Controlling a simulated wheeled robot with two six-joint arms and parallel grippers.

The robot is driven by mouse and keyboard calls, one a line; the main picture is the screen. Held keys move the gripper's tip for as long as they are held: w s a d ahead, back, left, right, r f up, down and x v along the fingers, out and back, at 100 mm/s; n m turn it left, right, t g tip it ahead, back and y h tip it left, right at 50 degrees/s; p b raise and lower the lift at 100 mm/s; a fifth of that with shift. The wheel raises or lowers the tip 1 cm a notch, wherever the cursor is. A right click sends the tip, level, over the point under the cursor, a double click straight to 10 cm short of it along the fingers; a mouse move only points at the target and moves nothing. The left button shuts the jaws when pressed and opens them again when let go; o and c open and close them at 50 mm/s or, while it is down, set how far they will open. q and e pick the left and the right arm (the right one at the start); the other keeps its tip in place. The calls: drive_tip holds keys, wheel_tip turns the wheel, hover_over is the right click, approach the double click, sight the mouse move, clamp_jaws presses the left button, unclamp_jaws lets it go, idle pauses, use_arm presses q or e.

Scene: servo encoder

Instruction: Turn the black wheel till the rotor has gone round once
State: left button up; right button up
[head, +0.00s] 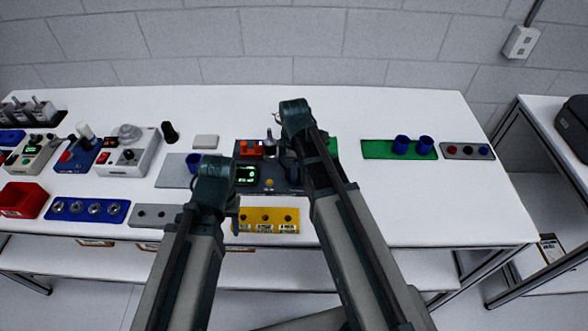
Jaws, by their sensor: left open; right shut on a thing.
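The servo encoder unit (268,185) is a dark panel in the middle of the table, with a lit green display (246,174) and an orange-red block behind the display. A small upright silver-and-dark part (270,143) stands at its back. My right gripper (289,158) is at the right side of the unit, mostly hidden by my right arm. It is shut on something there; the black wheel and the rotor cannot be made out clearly. My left gripper (235,212) is open at the unit's front left, away from the right one.
A yellow panel (268,220) lies in front of the unit. Switch boxes, a red bin (24,200) and a blue panel (88,210) fill the left. A green mat (375,150) with blue cups (402,145) lies at the right. The table's front right is clear.

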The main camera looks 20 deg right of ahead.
drive_tip(key=shift+m, duration=0.3)
drive_tip(key=m, duration=0.4)
drive_tip(key=shift+m, duration=0.4)
drive_tip(key=m, duration=1)
drive_tip(key=shift+m, duration=2.9)
drive_tip(key=shift+s, duration=0.1)
drive_tip(key=o, duration=1.4)
